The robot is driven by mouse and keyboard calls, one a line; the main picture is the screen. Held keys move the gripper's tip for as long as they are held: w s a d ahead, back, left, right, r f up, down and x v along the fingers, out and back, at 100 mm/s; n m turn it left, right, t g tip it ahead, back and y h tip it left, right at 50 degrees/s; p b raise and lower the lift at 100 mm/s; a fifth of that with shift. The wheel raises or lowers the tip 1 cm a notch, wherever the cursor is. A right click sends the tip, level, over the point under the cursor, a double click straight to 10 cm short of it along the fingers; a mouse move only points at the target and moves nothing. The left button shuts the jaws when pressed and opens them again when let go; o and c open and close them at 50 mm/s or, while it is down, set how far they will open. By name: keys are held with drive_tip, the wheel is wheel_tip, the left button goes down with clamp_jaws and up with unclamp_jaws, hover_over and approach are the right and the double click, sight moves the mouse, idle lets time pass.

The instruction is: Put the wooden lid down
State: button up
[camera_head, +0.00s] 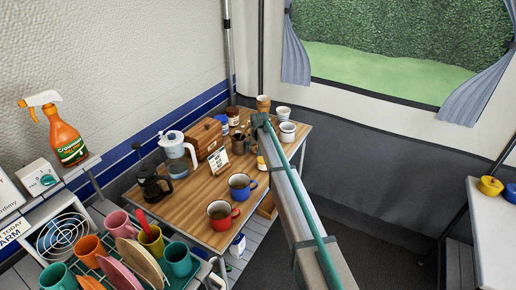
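My arm reaches up from the bottom right across the right side of the wooden table (190,213), its far end over the back right part of the table. I cannot make out my gripper's fingers; they are out of sight or hidden behind the arm. I cannot pick out a separate wooden lid with certainty. A brown wooden box (206,136) stands at the back left of the table; I cannot tell whether its top is a loose lid.
The table also holds a blue mug (240,187), a red mug (221,214), a clear pitcher (175,155), a dark coffee press (153,184), a small white sign (218,161) and white cups (287,131). A rack (90,252) of cups and plates stands front left. Some bare wood shows mid-table.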

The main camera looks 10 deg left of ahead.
drive_tip(key=shift+r, duration=0.1)
drive_tip(key=b+v, duration=0.2)
drive_tip(key=v, duration=1)
drive_tip(key=shift+r, duration=0.1)
